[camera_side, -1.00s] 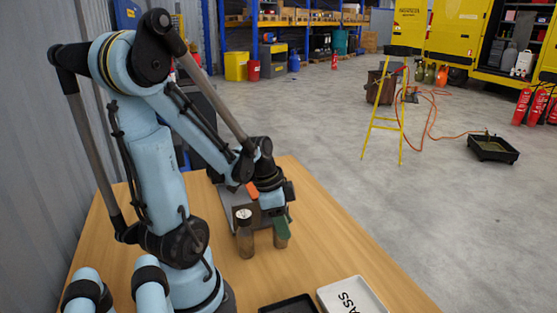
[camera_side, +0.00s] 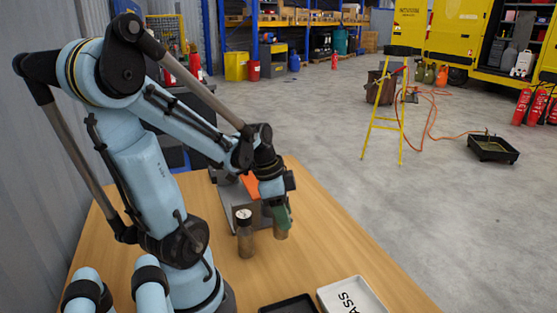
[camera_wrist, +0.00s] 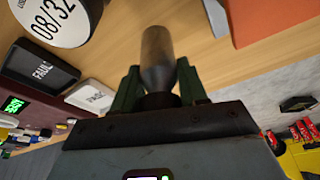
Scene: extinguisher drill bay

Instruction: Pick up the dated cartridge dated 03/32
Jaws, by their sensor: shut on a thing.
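My gripper (camera_side: 281,219) has green fingers and is shut on a brown-grey cartridge (camera_side: 280,234). In the wrist view the cartridge (camera_wrist: 157,55) sits between both fingers (camera_wrist: 158,90), its body pointing away from the palm. Its date face is hidden, so I cannot read it. A second cartridge (camera_side: 245,238) with a white top stands upright on the table, just left of the held one. In the wrist view this second cartridge's round white label (camera_wrist: 55,18) reads 08/32.
A grey device (camera_side: 228,200) with an orange part (camera_side: 250,187) stands behind the cartridges. A white PASS tray (camera_side: 372,290) and a black tray (camera_side: 290,305), marked FAIL in the wrist view (camera_wrist: 40,68), lie at the table's front. The wooden table (camera_side: 330,250) is clear to the right.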

